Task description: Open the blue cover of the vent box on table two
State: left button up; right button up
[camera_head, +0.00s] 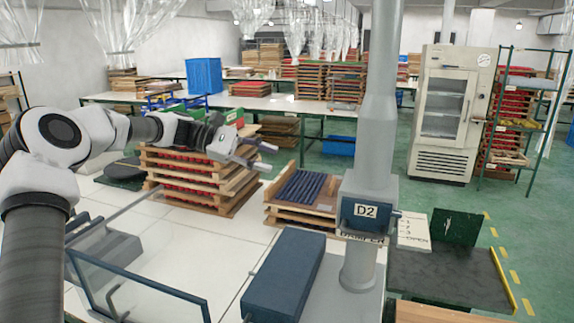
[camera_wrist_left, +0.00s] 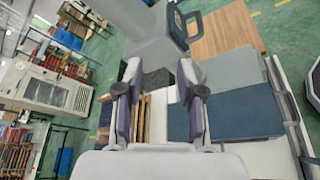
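The vent box is a grey box on a thick grey upright pipe (camera_head: 378,100). Its front carries a blue cover marked D2 (camera_head: 366,217), which looks closed, with a "DAMPER" label below. A long dark blue box (camera_head: 287,272) lies in front of it on the table; it also shows in the left wrist view (camera_wrist_left: 240,113). My left gripper (camera_head: 266,156) is open and empty, above the wooden trays, to the left of the pipe and apart from the cover. Both of its fingers show spread in the left wrist view (camera_wrist_left: 158,78). My right gripper is out of view.
Stacked wooden trays with red contents (camera_head: 200,178) stand under my left gripper. A lower stack with dark bars (camera_head: 300,187) lies left of the pipe. A blue-framed glass panel (camera_head: 140,285) stands at front left. White table top (camera_head: 215,245) is clear between them.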

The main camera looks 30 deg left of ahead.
pick_arm(q)
jog(key=v, duration=0.6)
jog(key=shift+s+a, duration=0.15)
jog(key=shift+a, duration=0.1)
jog(key=shift+c, duration=0.2)
